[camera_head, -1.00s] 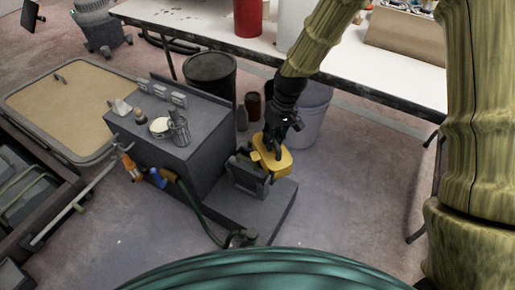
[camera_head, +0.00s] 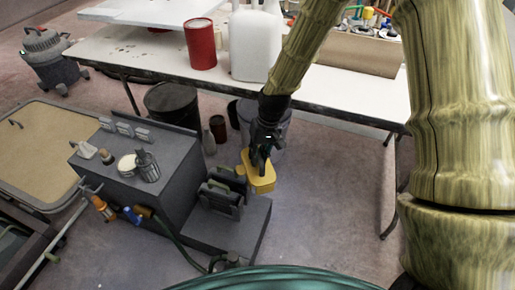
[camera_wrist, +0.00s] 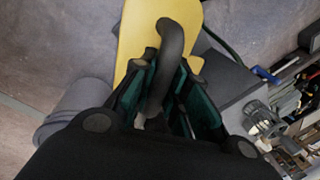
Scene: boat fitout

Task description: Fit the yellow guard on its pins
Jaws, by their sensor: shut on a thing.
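The yellow guard (camera_head: 262,178) hangs from my gripper (camera_head: 262,150), beside and to the right of a dark grey fixture (camera_head: 222,195) on the low grey step. In the wrist view my gripper (camera_wrist: 165,100) is shut on the guard's dark curved handle, and the yellow guard (camera_wrist: 135,40) lies beyond the fingers. The guard appears raised above the step and close to the fixture; I cannot tell whether they touch. The pins cannot be made out in either view.
The grey cabinet (camera_head: 170,185) with cups and small items on top stands left of the step (camera_head: 255,225). Floor at right is clear.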

